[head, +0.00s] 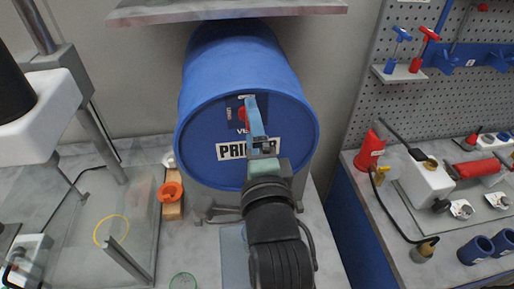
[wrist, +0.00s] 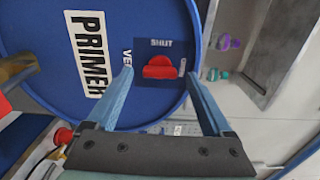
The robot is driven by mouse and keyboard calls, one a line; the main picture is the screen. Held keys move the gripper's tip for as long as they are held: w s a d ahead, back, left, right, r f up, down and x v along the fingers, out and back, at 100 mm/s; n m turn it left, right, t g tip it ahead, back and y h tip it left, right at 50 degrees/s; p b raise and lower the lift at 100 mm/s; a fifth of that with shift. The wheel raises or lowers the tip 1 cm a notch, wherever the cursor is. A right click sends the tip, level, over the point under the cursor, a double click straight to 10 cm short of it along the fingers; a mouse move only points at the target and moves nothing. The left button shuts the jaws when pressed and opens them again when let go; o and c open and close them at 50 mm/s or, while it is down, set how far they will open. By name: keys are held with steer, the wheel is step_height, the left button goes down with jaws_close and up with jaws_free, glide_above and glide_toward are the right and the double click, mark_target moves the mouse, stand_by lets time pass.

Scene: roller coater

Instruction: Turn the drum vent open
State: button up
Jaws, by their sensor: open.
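The blue drum (head: 201,117) lies on its side under a shelf in the head view, its round end facing me with a PRIMER label (head: 231,152). The red drum vent (head: 242,113) is on the upper part of that end, partly hidden behind my gripper (head: 250,99). In the wrist view the drum (wrist: 40,28) fills the upper left. There the red vent (wrist: 160,67) sits on a dark plate beside a SHUT marking (wrist: 161,42) and a small white mark. My gripper (wrist: 157,73) is open and empty, its two blue fingers on either side of the vent; I cannot tell whether they touch it.
A shelf (head: 225,12) hangs over the drum. An orange knob (head: 171,192) stands on a wood block at the drum's lower left, near a glass plate. At right, a bench holds a red cone (head: 369,150) and blue cups. A pegboard (head: 464,92) is behind it.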

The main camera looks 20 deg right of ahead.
steer(key=p+v, duration=0.4)
steer(key=v, duration=0.8)
steer(key=shift+s, duration=0.3)
steer(key=shift+a, duration=0.1)
steer(key=w+a+r+n+t+y+b, duration=0.1)
steer(key=w+a+r+n+t+b, duration=0.15)
steer(key=r+n, duration=0.35)
steer(key=w+a+r+n+t+y+b, duration=0.1)
steer(key=w+a+r+n+t+b, duration=0.2)
steer(key=r, duration=0.5)
steer(key=s+a+r+n+t+y+b, duration=0.1)
steer(key=a+r+n+t, duration=0.1)
steer(key=r+n, duration=0.4)
steer(key=s+a+r+n+t+y+b, duration=0.1)
steer(key=a+r+n, duration=0.3)
steer(key=r, duration=0.7)
steer(key=shift+s+a+n+t+y, duration=0.45)
steer(key=shift+n+t, duration=0.3)
steer(key=shift+n, duration=0.45)
